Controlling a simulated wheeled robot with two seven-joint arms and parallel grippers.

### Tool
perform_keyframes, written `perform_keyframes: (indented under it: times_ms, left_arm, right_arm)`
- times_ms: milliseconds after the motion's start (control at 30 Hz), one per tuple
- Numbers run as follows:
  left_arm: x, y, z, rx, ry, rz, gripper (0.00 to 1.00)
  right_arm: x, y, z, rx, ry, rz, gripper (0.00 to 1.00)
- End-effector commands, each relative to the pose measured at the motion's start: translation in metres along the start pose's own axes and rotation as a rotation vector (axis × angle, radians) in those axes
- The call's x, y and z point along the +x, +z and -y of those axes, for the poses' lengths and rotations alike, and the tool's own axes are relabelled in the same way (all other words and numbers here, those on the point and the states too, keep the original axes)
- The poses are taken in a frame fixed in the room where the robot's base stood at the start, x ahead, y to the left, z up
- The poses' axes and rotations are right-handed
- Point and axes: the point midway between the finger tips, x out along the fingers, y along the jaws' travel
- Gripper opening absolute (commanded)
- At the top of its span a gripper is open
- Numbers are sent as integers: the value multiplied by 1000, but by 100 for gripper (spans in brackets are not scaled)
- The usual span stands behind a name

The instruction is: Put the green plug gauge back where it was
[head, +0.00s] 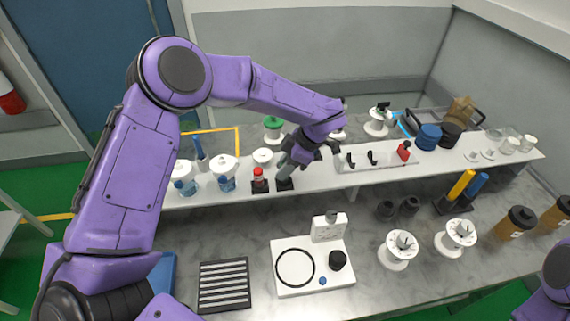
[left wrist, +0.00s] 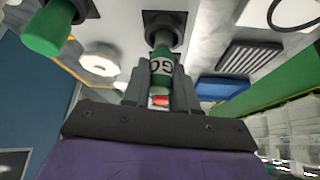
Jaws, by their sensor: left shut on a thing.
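The green plug gauge (left wrist: 162,66), marked "GO", is between the fingers of my left gripper (left wrist: 160,88) in the left wrist view. A small red part shows below the green, close to the palm. In the head view my left gripper (head: 304,154) is above the back shelf, shut on the gauge. The gauge's grey-green lower part (head: 286,168) points down at a black square holder (head: 285,184). This holder also shows in the left wrist view (left wrist: 178,22). I cannot tell whether the gauge's end is fully seated. My right gripper is out of view.
A red-topped gauge (head: 258,175) stands in another black holder just left. White-lidded jars (head: 223,166) stand further left and a green-topped item (head: 273,125) behind. A white board with hooks (head: 378,158) lies right. A white fixture (head: 312,272) and slotted black tray (head: 224,284) are in front.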

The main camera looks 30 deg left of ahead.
Motion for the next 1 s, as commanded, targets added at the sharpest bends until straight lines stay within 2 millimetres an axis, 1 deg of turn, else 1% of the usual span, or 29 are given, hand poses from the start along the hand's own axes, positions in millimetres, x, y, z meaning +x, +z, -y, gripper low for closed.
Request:
perform_keyframes:
  times_ms: [33, 300, 333, 367, 400, 667, 767, 867, 1000]
  left_arm:
    - [3, 1, 1, 1, -1, -1, 0]
    - [5, 3, 1, 1, 0, 0, 0]
    - [5, 3, 1, 1, 0, 0, 30]
    - [5, 3, 0, 1, 0, 0, 40]
    - [4, 3, 0, 1, 1, 0, 52]
    - [4, 2, 1, 1, 1, 0, 52]
    - [-1, 2, 0, -1, 2, 0, 52]
    - [-18, 3, 0, -1, 5, 2, 52]
    - [-55, 3, 0, -3, 6, 2, 52]
  right_arm:
    - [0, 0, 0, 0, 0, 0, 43]
    - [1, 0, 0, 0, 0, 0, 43]
    - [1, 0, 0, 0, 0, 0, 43]
    - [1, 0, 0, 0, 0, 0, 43]
    - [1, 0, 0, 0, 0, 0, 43]
    - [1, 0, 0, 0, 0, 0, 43]
    - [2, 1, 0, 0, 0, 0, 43]
    - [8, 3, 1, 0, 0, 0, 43]
    - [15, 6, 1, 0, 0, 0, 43]
